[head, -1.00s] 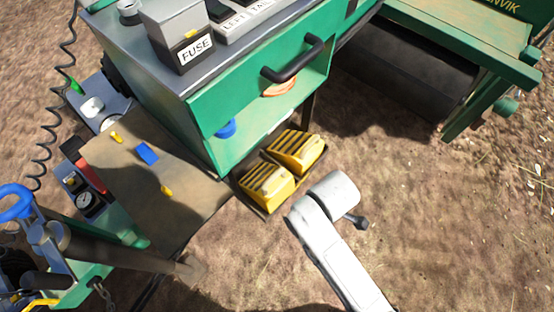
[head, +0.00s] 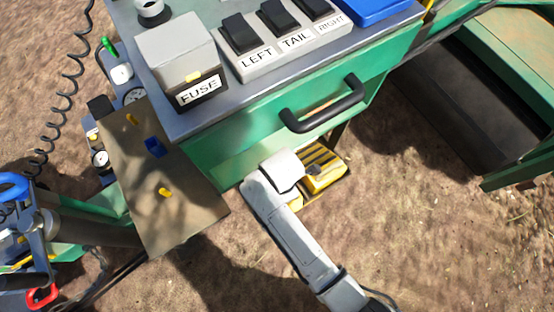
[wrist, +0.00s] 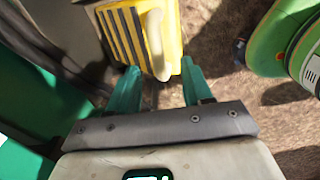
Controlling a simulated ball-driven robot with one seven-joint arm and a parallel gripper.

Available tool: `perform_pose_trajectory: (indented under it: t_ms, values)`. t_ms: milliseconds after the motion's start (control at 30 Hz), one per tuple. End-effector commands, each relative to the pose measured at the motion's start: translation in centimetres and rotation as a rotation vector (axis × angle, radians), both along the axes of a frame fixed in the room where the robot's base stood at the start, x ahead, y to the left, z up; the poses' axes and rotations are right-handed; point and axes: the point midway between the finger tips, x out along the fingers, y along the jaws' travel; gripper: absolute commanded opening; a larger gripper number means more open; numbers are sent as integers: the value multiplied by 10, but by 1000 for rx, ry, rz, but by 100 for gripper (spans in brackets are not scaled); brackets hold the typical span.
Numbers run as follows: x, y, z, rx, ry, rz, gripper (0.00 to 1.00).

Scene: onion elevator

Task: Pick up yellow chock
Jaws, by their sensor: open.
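My gripper is hidden there behind my arm. In the wrist view my gripper (wrist: 160,67) is open, with two green fingers pointing at a yellow chock (wrist: 120,32) with a pale handle (wrist: 155,38). The chock's near end lies at the gap between the fingertips. I cannot tell whether they touch it.
A brown board (head: 150,205) is left of my arm. In the wrist view a green round object (wrist: 268,42) is at the right. Bare ground (head: 420,230) is open at the right.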

Motion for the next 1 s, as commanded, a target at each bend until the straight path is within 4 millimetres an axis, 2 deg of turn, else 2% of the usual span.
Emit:
perform_pose_trajectory:
  t_ms: [100,267,600,933,1000]
  values:
    - [0,0,-14,0,0,0,50]
    - [0,1,-22,0,0,-1,50]
    - [3,2,-63,-1,1,-1,50]
    - [3,2,-69,1,-2,-2,50]
    - [3,2,-69,1,-2,-2,44]
